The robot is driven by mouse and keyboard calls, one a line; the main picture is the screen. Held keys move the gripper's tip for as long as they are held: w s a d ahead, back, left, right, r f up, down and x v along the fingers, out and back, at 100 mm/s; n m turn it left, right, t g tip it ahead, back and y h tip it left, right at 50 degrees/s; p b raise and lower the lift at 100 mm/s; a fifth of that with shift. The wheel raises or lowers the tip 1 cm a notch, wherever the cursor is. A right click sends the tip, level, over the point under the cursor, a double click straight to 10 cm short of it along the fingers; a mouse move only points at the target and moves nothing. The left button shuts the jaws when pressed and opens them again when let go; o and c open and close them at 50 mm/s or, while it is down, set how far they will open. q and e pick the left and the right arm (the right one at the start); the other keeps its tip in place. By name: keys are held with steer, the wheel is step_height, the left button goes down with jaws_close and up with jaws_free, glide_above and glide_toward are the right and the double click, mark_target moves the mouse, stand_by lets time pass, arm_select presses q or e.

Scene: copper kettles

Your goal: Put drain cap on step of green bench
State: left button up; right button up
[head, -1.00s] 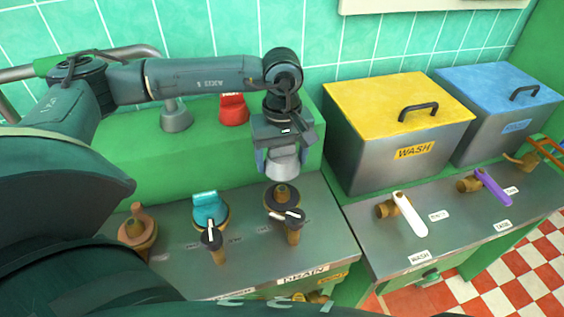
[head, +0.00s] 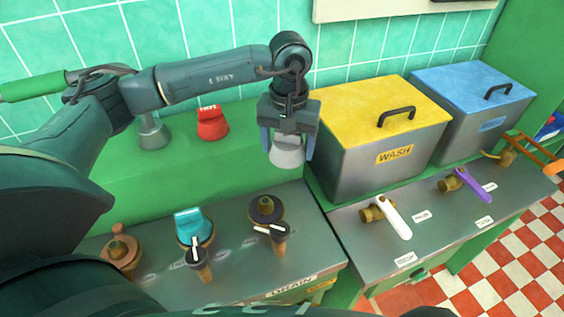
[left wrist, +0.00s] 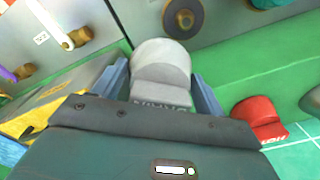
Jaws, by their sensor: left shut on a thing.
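My left gripper (head: 287,150) is shut on the pale grey drain cap (head: 288,158), with one finger on each side. In the left wrist view the cap (left wrist: 162,72) shows raised lettering that looks like DRAIN. The cap hangs in front of the right end of the green bench's step (head: 130,190), the raised ledge at the back; the exact gap is unclear. The bare drain fitting (head: 266,210) stands below and left of the cap. My right gripper is not in view.
A red cap (head: 212,124) and a grey cap (head: 152,133) stand on the step. A teal cap (head: 192,226) sits on the counter among valve handles. The yellow-lidded WASH box (head: 385,150) is close to the right of my gripper.

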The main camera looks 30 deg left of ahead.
arm_select(q)
steer(key=w+a+r+n, duration=0.1)
steer(key=w, duration=0.1)
steer(key=w+a+r+n+p, duration=0.1)
steer(key=w+a, duration=0.1)
steer(key=w+a+r+n, duration=0.1)
steer(key=w+a, duration=0.1)
steer(key=shift+w+a+r+p, duration=0.15)
steer(key=shift+w+r+p, duration=0.15)
steer(key=w+a+n, duration=0.1)
steer(key=a, duration=0.1)
steer(key=w+a+n, duration=0.1)
steer(key=a, duration=0.1)
steer(key=w+a+r+n, duration=0.1)
steer(key=w+a+n, duration=0.1)
steer(key=a, duration=0.1)
step_height(320, 180, down, 4)
steer(key=b, duration=0.2)
steer(key=shift+b, duration=0.3)
steer(key=shift+f, duration=0.6)
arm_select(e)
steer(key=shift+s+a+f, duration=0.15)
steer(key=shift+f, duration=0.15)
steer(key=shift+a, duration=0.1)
arm_select(q)
steer(key=shift+f, duration=0.2)
